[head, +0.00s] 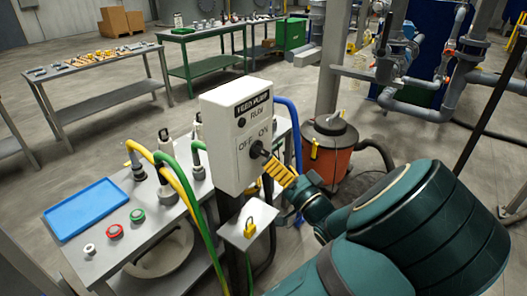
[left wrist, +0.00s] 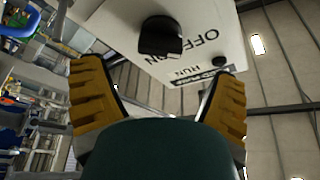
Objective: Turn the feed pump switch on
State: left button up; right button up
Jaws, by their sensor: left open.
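The feed pump box (head: 236,140) is a white box on a dark post, labelled FEED PUMP, RUN, OFF and ON. Its black switch knob (head: 257,150) sits low on the front face, under the OFF and ON marks. I cannot tell clearly which mark it points at. My left gripper (head: 273,166), with yellow ribbed fingers, is close to the knob in the head view. In the left wrist view, the left gripper (left wrist: 160,74) has its fingers wide apart, and the knob (left wrist: 160,36) shows beyond them, between their lines. The right gripper is not in view.
A small plate with a yellow padlock (head: 250,228) is below the box. A grey table (head: 120,262) with a blue tray (head: 85,208), red and green buttons and cabled connectors stands at left. An orange drum (head: 328,150) is behind my arm. Open floor lies behind the box.

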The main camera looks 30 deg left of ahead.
aim_at(266, 153)
pick_arm(q)
jog(key=x, duration=0.6)
jog(key=shift+f, duration=0.1)
jog(key=c, duration=1.2)
